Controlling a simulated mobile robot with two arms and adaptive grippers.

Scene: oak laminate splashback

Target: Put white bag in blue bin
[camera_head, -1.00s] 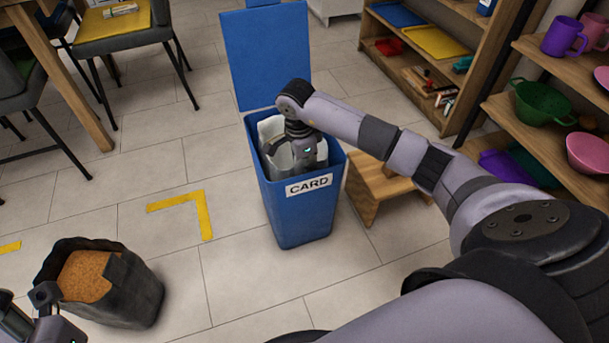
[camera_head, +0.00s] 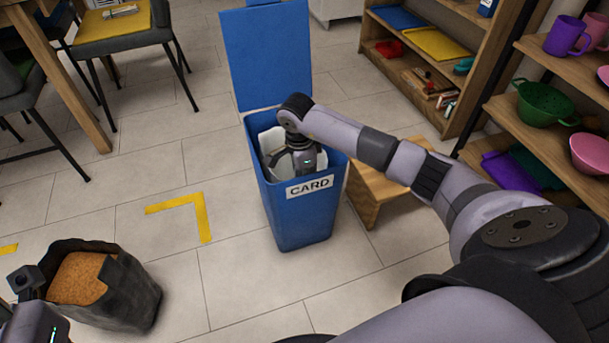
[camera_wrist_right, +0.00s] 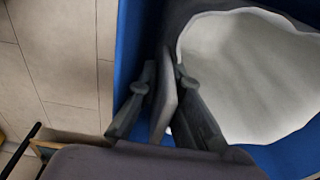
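The blue bin (camera_head: 294,218), labelled CARD, stands on the floor with its lid raised at the back. The white bag (camera_head: 268,143) is inside the bin's mouth, partly hidden by my right gripper (camera_head: 296,163). The right wrist view shows the bag's pale open inside (camera_wrist_right: 245,75), with the right gripper (camera_wrist_right: 166,65) at its rim. One finger is over the inside and the other outside, and they look closed on the bag's wall. My left gripper (camera_head: 28,285) is partly in view at the lower left; its fingertips are not clear.
A dark sack with brown contents (camera_head: 130,290) stands at the lower left. A wooden stool (camera_head: 375,195) is close to the bin's right side. Shelves (camera_head: 545,130) line the right; chairs and a table are at upper left.

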